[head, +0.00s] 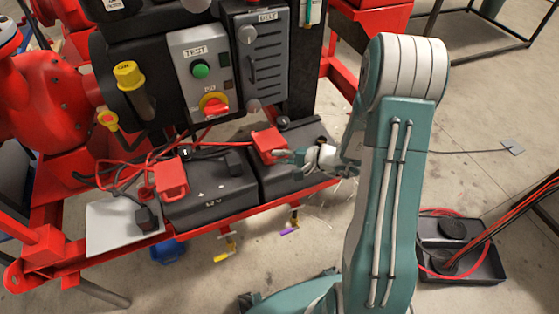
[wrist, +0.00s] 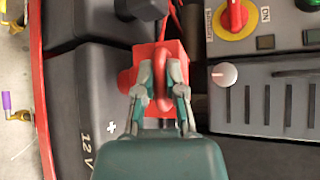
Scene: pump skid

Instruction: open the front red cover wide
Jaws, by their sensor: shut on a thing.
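Two red covers sit on the black batteries in the head view. One red cover (head: 266,142) is on the right battery (head: 298,170); the other (head: 171,178) is on the left battery (head: 212,195). My gripper (head: 284,155) reaches in from the right at the right cover. In the wrist view my gripper (wrist: 161,88) has its two fingers closed around the loop tab of that red cover (wrist: 163,52). The cover's hinge and underside are hidden, so I cannot tell how far it is raised.
A grey panel (head: 205,68) with a green button and a red knob stands behind the batteries, beside a ribbed dark cover (head: 262,62). Red and black cables (head: 125,170) lie left of the batteries. A red frame rail (head: 235,223) runs along the front.

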